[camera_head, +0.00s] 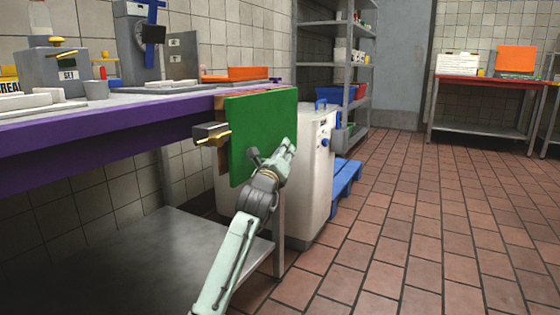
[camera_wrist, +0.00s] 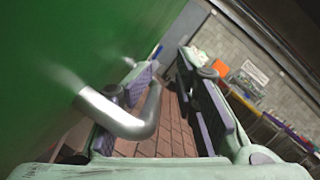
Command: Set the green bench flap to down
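The green bench flap (camera_head: 262,125) is at the right end of the purple-edged bench (camera_head: 110,133). Its broad face shows in the head view, reaching from about bench-top height down below it; its exact angle is hard to tell. In the wrist view the flap (camera_wrist: 60,50) fills the left side, with a bent metal handle (camera_wrist: 120,115) standing out from it. My gripper (camera_head: 284,152) is at the flap's lower right. In the wrist view my gripper (camera_wrist: 172,85) has its fingers apart, with the handle at the left finger and a clear gap to the right finger.
A latch-like bracket with a yellow part (camera_head: 212,133) sticks out left of the flap. A white cabinet (camera_head: 312,185) and a blue pallet (camera_head: 346,180) stand behind it. A metal lower shelf (camera_head: 170,255) lies under the bench. The tiled floor (camera_head: 400,220) to the right is clear.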

